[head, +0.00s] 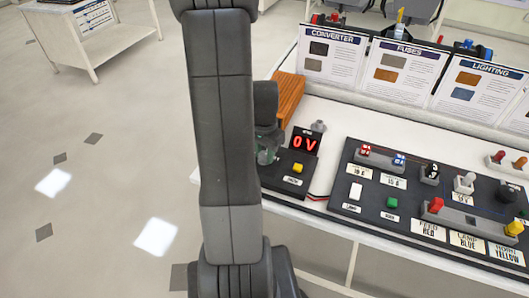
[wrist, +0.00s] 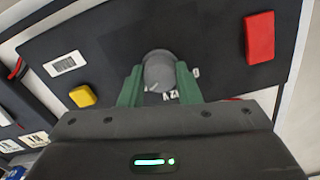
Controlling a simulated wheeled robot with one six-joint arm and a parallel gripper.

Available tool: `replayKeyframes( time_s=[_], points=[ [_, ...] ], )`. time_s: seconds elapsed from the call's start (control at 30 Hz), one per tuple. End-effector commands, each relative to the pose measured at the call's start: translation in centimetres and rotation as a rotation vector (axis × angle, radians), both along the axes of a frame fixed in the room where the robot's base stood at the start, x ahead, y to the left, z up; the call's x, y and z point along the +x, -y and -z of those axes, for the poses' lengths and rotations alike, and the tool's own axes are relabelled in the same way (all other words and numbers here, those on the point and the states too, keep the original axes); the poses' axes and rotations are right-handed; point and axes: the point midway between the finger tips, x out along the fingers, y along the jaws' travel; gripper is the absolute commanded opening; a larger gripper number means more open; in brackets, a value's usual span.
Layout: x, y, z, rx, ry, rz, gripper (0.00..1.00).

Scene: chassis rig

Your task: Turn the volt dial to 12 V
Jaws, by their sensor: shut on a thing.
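The volt dial (wrist: 160,72) is a round grey knob on a dark panel in the wrist view. The green fingers of my gripper (wrist: 160,75) are on either side of it and shut on it. A pale mark shows at the dial's lower edge. A "12 V" label (wrist: 172,96) is printed just below the dial, and a "0" label (wrist: 195,73) is to its right, partly behind a finger. In the head view, the red display (head: 305,143) reads "0 V". My gripper (head: 266,156) is beside it there, largely hidden by my arm, and the dial is hidden.
A yellow button (wrist: 82,95) and a red block (wrist: 260,36) stand on the panel either side of my gripper. An orange finned block (head: 288,95) is behind the display. A black switch board (head: 345,207) lies to the right, with info cards (head: 330,55) behind.

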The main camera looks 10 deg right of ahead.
Motion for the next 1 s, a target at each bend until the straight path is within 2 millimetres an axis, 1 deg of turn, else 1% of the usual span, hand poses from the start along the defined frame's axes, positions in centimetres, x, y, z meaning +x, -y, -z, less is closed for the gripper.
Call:
replayKeyframes(
  time_s=[0.27,1.0],
  points=[
    [0.04,0.0,0.04,-0.001,0.001,-0.134,0.07],
    [0.1,-0.1,-0.02,-0.001,0.001,-0.792,0.07]
  ],
)
